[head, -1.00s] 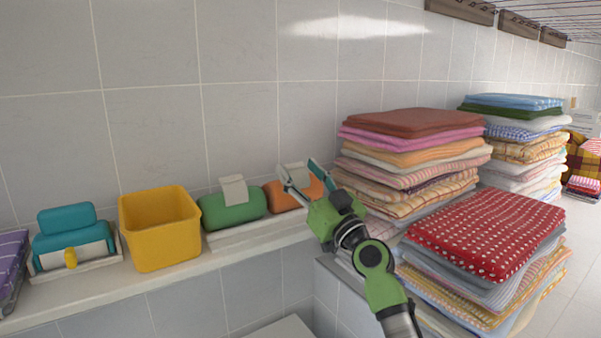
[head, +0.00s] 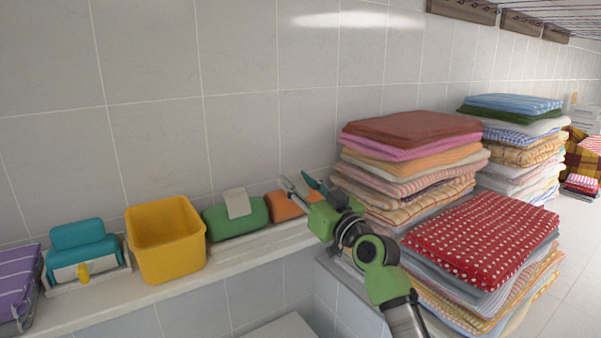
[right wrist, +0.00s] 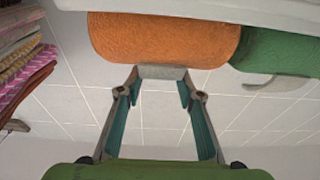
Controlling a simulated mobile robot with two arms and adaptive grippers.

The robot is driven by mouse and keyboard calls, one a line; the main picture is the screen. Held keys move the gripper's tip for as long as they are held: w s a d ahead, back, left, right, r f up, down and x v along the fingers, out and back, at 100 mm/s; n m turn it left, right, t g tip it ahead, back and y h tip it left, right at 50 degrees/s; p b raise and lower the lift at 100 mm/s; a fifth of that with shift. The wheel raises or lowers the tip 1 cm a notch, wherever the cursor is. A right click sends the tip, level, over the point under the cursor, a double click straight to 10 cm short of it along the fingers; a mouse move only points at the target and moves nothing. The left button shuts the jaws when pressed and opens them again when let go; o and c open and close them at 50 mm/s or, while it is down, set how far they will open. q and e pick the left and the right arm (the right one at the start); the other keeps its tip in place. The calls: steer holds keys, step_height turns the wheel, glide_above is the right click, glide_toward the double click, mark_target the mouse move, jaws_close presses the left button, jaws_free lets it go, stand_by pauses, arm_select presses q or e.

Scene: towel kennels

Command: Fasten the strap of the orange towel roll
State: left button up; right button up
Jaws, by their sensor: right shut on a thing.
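The orange towel roll (head: 285,206) lies on the wall ledge, partly hidden behind my right gripper (head: 298,184). It also shows in the right wrist view (right wrist: 165,38), which is upside down. There, the pale grey strap (right wrist: 162,72) sits at the roll's edge between the fingertips of my right gripper (right wrist: 161,79), which is shut on it. In the head view, my gripper hides this strap; whether its end lies against the roll cannot be told. My left gripper is not in view.
A green towel roll (head: 245,221) with its own pale strap (head: 237,203) lies close left of the orange one. A yellow bin (head: 165,240) and a teal item (head: 84,243) stand farther left on the ledge (head: 120,292). Tall towel stacks (head: 410,165) stand close on the right.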

steer(key=shift+w+a+r+g+h+p, duration=0.1)
steer(key=shift+w+r+g+h+p, duration=0.15)
steer(key=shift+g+h+p, duration=0.4)
steer(key=shift+w+a+f+g+h, duration=0.1)
steer(key=shift+w+f+g+h, duration=0.05)
steer(key=shift+f+g+h, duration=0.45)
steer(key=o, duration=1.1)
steer(key=shift+w, duration=0.1)
steer(key=shift+r, duration=0.1)
steer(key=v, duration=1.2)
